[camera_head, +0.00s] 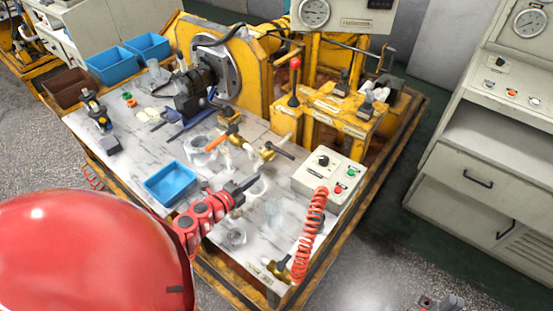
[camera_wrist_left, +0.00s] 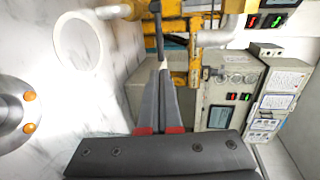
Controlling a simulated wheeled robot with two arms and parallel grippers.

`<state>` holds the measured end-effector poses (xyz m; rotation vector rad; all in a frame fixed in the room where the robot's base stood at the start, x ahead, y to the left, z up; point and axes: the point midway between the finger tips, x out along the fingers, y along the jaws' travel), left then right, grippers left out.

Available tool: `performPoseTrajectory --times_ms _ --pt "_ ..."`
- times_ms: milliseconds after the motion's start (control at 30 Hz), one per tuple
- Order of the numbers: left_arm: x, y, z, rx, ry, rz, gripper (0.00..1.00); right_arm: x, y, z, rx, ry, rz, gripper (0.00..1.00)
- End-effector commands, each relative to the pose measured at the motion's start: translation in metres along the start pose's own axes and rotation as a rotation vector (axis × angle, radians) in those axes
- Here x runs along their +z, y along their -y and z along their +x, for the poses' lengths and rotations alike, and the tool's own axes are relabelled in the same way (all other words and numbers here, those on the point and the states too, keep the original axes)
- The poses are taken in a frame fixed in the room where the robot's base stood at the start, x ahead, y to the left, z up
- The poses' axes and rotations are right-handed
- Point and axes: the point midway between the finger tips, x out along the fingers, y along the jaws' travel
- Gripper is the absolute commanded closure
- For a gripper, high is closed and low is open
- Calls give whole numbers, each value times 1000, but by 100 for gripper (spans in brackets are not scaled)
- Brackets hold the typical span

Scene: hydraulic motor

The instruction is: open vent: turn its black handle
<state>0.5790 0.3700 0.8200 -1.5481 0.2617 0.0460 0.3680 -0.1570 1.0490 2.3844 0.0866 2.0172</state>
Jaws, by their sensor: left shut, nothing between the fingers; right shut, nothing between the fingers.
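A brass valve (camera_head: 267,153) with a black handle (camera_head: 281,150) stands on the marble-topped bench. In the left wrist view the black handle (camera_wrist_left: 157,30) shows dark and upright beside the yellow valve body (camera_wrist_left: 194,62). My left gripper (camera_head: 253,179) is shut and empty, a little in front of this valve. In the left wrist view its fingertips (camera_wrist_left: 163,66) are close to the handle's lower end; I cannot tell whether they touch. My right gripper (camera_head: 440,303) shows only partly at the bottom edge, shut.
A valve with an orange handle (camera_head: 221,138) stands just behind left. A control box (camera_head: 329,178) and a coiled red hose (camera_head: 311,230) are to the right. A blue tray (camera_head: 170,184) is on the left. A white ring (camera_wrist_left: 78,40) shows in the wrist view.

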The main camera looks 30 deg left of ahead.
Motion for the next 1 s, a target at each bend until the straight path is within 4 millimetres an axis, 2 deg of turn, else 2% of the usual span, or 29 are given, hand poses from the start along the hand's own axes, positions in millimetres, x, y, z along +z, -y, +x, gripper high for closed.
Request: performPoseTrajectory --times_ms 167,633,800,1000 --pt "0 4 17 -6 -2 0 100 -1 0 4 0 0 0 100" --pt "-1 3 103 -3 0 -5 100 -3 -1 17 0 0 0 100" --pt "-1 2 123 -2 0 -6 100 -3 -1 18 0 0 0 100" --pt "0 2 136 -3 -1 -2 100 -3 -1 18 0 0 0 100"
